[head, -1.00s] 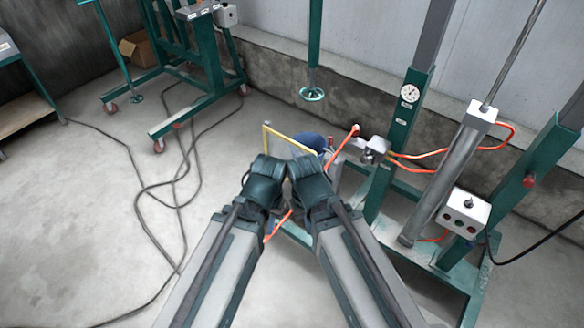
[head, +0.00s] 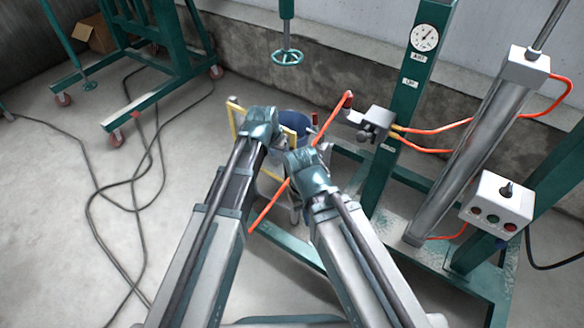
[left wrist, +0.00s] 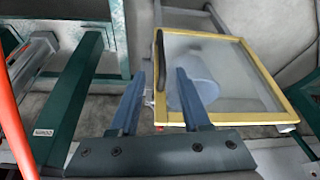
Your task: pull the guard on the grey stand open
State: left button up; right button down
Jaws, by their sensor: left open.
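The guard is a clear panel in a yellow frame (left wrist: 266,82), with a dark upright handle (left wrist: 159,55) on its left edge in the left wrist view. Its yellow frame (head: 234,117) shows partly behind my left arm in the head view. My left gripper (left wrist: 160,74) is open, with the handle between its fingertips in the picture; I cannot tell whether they touch it. A blue round container (left wrist: 198,78) shows through the panel. The grey stand is mostly hidden by my arms. My right wrist (head: 308,178) is beside the left one; its jaws are hidden.
An orange hose or rod (head: 270,205) crosses behind my arms. A green post with a gauge (head: 424,38), a grey cylinder (head: 470,150) and a control box (head: 497,204) stand at right. Black cables (head: 105,200) lie on the open floor at left.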

pick_arm(q)
jog(key=shift+w+d+f, duration=0.1)
jog(key=shift+w+f, duration=0.1)
jog(key=shift+w, duration=0.35)
jog(key=b+x, duration=1.2)
jog(key=x, duration=0.1)
jog(key=shift+w+d+f+b, duration=0.1)
jog(key=shift+w+f+b, duration=0.05)
jog(key=shift+f+b, duration=0.25)
jog(key=shift+r, duration=0.1)
grip_shut()
dwell(0.7)
